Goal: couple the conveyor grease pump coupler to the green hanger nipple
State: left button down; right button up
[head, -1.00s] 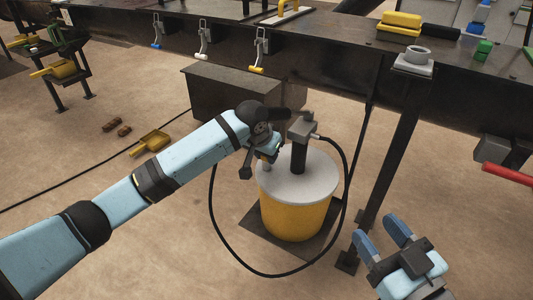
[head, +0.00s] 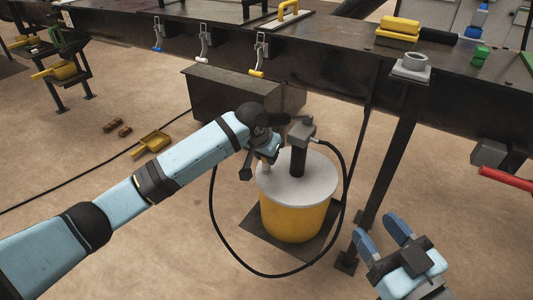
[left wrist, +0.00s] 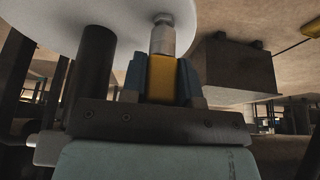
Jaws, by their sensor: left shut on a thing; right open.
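The grease pump is a yellow drum (head: 293,220) with a white lid (head: 310,182) and a dark pump head (head: 302,131). A black hose (head: 345,190) loops from the head around the drum toward my left gripper. My left gripper (head: 268,158) is low over the lid, partly hidden by its own wrist. In the left wrist view its blue fingers are shut on the coupler (left wrist: 163,78), a yellow body with a silver end (left wrist: 161,37) at the lid; contact there is unclear. My right gripper (head: 384,236) is open and empty, right of the drum. I cannot make out the green nipple.
Hangers with blue (head: 157,48), white (head: 204,60) and yellow (head: 257,73) tips hang on the dark conveyor beam. A dark box (head: 235,98) stands behind the drum; a leg (head: 390,160) stands right of it. A yellow scoop (head: 153,142) lies on the floor.

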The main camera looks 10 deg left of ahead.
pick_arm(q)
jog(key=shift+r+p, duration=1.1)
jog(key=shift+p, duration=0.95)
jog(key=shift+r, duration=0.1)
jog(key=r+p, duration=0.1)
jog(key=p, duration=0.2)
jog(key=shift+r, duration=0.2)
jog(key=shift+f, duration=0.1)
dwell(0.6)
